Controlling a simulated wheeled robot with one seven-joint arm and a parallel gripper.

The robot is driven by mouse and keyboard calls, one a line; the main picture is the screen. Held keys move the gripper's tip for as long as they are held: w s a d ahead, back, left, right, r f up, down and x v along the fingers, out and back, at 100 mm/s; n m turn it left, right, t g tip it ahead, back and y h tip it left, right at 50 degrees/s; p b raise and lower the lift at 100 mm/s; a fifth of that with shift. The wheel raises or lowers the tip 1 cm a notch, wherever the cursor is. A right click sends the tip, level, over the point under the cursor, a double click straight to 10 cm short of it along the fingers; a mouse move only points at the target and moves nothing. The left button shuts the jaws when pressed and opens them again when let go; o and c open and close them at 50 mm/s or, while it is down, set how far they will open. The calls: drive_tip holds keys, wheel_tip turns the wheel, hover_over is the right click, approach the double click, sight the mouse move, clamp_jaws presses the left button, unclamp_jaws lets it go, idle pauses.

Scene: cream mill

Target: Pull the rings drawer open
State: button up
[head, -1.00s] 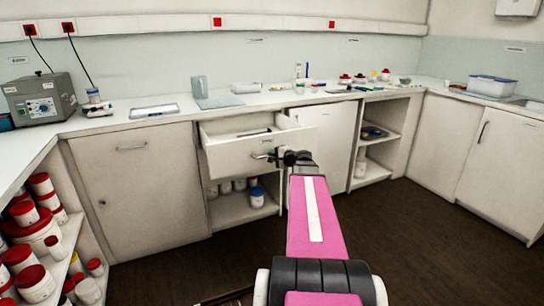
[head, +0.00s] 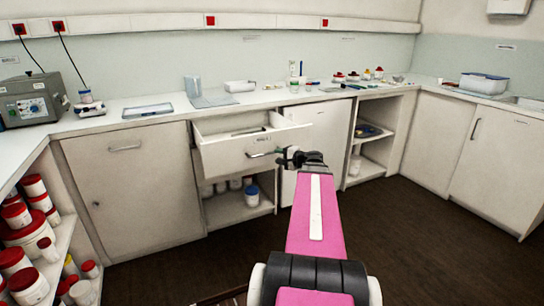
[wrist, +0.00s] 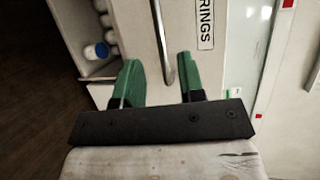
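The rings drawer (head: 225,158) stands pulled out from the cabinet under the counter, its open top showing a dark, thin item inside. Its metal bar handle (head: 263,153) is on the front below a small label. In the wrist view the label (wrist: 205,24) reads RINGS, and the handle (wrist: 161,40) runs down toward the gap between my green fingertips. My gripper (wrist: 160,88) is open, with space on both sides of the handle's end and nothing held. In the head view my gripper (head: 300,157) is just right of the handle; its fingertips are small there.
An open shelf below the drawer holds white jars and a blue-lidded jar (head: 252,195). Red-lidded jars (head: 30,235) fill shelves at left. A closed cabinet door (head: 135,190) is left of the drawer. Dark floor (head: 400,240) is clear at right.

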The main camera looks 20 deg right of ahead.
drive_tip(key=shift+v, duration=1.55)
drive_tip(key=s+a+f+n+g+h, duration=0.2)
drive_tip(key=s+a+f+n+g, duration=0.1)
drive_tip(key=a+f, duration=0.4)
drive_tip(key=s+a+f+n+g+h, duration=0.2)
drive_tip(key=s+a+f+n+g, duration=0.2)
drive_tip(key=a, duration=0.8)
drive_tip(key=s+a+f+n+g+h, duration=0.2)
drive_tip(key=s+a+f+n+g, duration=0.2)
drive_tip(key=a+f+n+g, duration=0.3)
wheel_tip(320, 180, down, 4)
drive_tip(key=a, duration=0.2)
drive_tip(key=shift+a+f+h, duration=0.2)
drive_tip(key=shift+a+h, duration=0.1)
drive_tip(key=shift+a, duration=0.05)
